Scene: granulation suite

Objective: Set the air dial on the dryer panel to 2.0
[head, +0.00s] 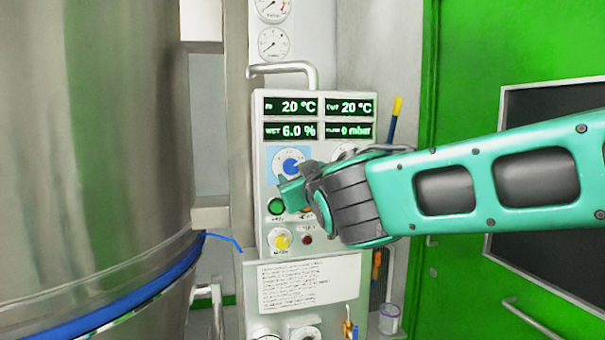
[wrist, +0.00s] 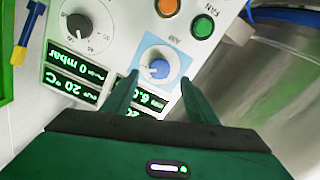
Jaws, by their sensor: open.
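The air dial is a blue knob on a pale blue square of the dryer panel. In the head view the air dial (head: 290,163) shows just above my gripper, its lower part close to the fingers. In the wrist view the air dial (wrist: 159,68) appears between and just beyond my fingertips, upside down. My gripper (wrist: 159,79) is open, with one finger on each side of the knob and no clear contact. In the head view my gripper (head: 287,187) is in front of the panel (head: 262,185). The dial's setting is too small to read.
A green FAN button (head: 276,206) and a yellow knob (head: 281,241) sit below the dial. Another dial (wrist: 90,25) is beside it, mostly hidden by my arm in the head view. Displays (head: 319,118) are above. A large steel vessel (head: 90,150) stands left.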

